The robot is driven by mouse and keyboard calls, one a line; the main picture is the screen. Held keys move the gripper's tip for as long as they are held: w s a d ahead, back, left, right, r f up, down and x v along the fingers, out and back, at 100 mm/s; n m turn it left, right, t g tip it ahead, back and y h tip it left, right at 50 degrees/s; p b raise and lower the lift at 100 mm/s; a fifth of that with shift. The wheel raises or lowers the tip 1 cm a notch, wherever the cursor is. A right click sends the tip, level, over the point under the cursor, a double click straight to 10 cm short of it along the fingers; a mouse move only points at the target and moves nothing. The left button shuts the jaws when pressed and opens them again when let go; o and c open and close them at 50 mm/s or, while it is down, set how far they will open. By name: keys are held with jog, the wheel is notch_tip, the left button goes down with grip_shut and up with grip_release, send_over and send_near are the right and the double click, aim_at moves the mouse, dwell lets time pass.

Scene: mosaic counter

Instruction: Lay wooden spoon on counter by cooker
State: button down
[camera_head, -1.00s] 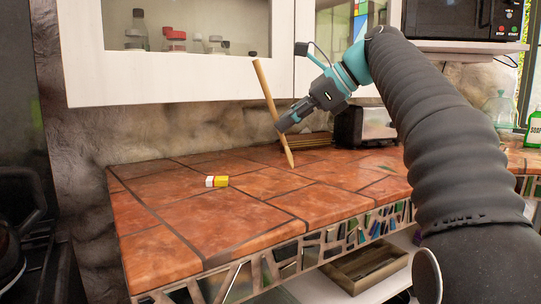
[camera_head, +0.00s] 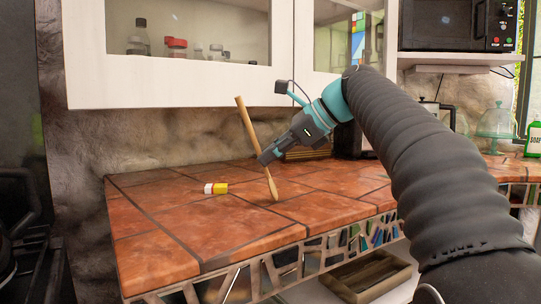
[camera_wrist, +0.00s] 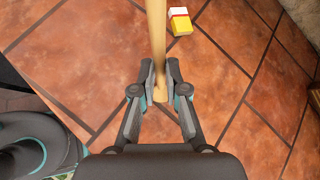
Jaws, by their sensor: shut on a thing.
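The wooden spoon (camera_head: 247,128) is a long, light brown stick held nearly upright, tilted with its top to the left. My gripper (camera_head: 266,158) is shut on it below its middle. The spoon's lower end is close above the tiled counter (camera_head: 160,215); I cannot tell whether it touches. In the wrist view the spoon (camera_wrist: 157,40) runs up from between the fingers of my gripper (camera_wrist: 161,82). The cooker is not clearly identifiable; a dark appliance stands at the far left edge, partly cut off.
A white wall cabinet (camera_head: 185,85) hangs above the back. The counter's left and front areas are clear.

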jog(key=c, duration=1.2)
grip_release()
jog(key=p+v, duration=0.3)
jog(key=v, duration=0.9)
jog(key=shift+p, duration=0.35)
jog(key=s+d+f+n+h, duration=0.2)
jog(key=s+f+n, duration=0.4)
jog(key=f, duration=0.6)
jog(key=s+d+f+n+t+h, duration=0.1)
jog(key=s+f+n+h, duration=0.3)
jog(key=s+f, duration=0.7)
jog(key=s+d+f+n+h, duration=0.3)
jog(key=s+f+n, duration=0.5)
jog(key=f, duration=0.6)
jog(key=shift+d+f+t+h, duration=0.2)
jog(key=shift+f+t+h, duration=0.1)
jog(key=shift+f+h, duration=0.1)
